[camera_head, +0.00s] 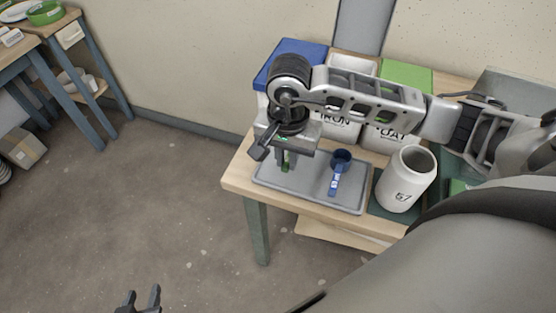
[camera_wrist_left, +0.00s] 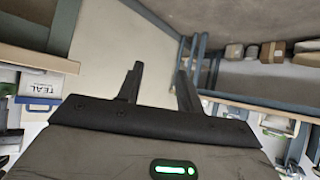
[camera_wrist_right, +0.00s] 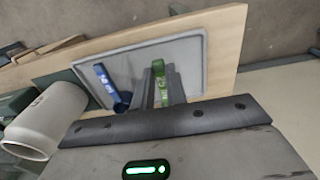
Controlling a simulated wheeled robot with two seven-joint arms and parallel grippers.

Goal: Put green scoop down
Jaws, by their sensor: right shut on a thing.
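The green scoop (camera_head: 286,165) is mostly hidden under my right gripper (camera_head: 284,153) in the head view. In the right wrist view the green scoop (camera_wrist_right: 158,72) has its handle between the fingers of my right gripper (camera_wrist_right: 164,88), which is shut on it. It is over the left part of the grey tray (camera_head: 315,189); I cannot tell whether it touches the tray. A blue scoop (camera_head: 337,172) lies on the tray to its right. My left gripper (camera_head: 140,300) is open and empty, low over the floor, far from the table.
A white jar marked 57 (camera_head: 405,182) stands on a dark green mat right of the tray. Bins with blue (camera_head: 290,56) and green (camera_head: 408,75) lids stand behind the tray. The wooden table (camera_head: 236,178) has a narrow bare left edge. Another table (camera_head: 50,27) stands far left.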

